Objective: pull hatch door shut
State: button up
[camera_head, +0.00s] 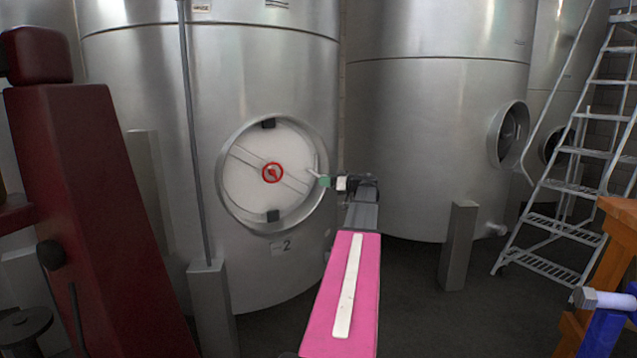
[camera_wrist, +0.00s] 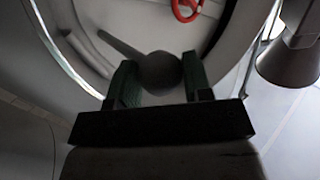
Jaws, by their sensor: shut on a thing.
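The hatch door (camera_head: 245,185) is a round pale panel with a diagonal bar and a red handwheel (camera_head: 272,173). It sits within the round metal rim (camera_head: 223,190) on the front of the left tank. Whether it is fully seated cannot be told. A thin handle (camera_head: 316,165) sticks out at the door's right side. In the wrist view, my gripper (camera_wrist: 158,85) is shut on the handle's round dark knob (camera_wrist: 159,70), with a green-dark finger on each side. The red handwheel (camera_wrist: 186,8) shows at the top.
A second tank (camera_head: 430,130) with a round opening (camera_head: 508,134) stands to the right. A thin vertical pipe (camera_head: 190,130) runs left of the hatch. A dark red machine (camera_head: 90,220) fills the left.

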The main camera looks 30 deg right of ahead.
jog(key=shift+s+d+n+g+y, duration=0.2)
jog(key=shift+d+n+g+y, duration=0.25)
jog(key=shift+d+y, duration=0.15)
jog(key=shift+s+d+n+g+y, duration=0.15)
jog(key=shift+d+n+g+y, duration=0.35)
jog(key=shift+d, duration=0.1)
jog(key=o, duration=1.2)
jog(key=shift+d, duration=0.1)
jog(key=v, duration=1)
jog(key=shift+s+d, duration=0.2)
jog(key=shift+s, duration=0.15)
jog(key=shift+s+f, duration=0.1)
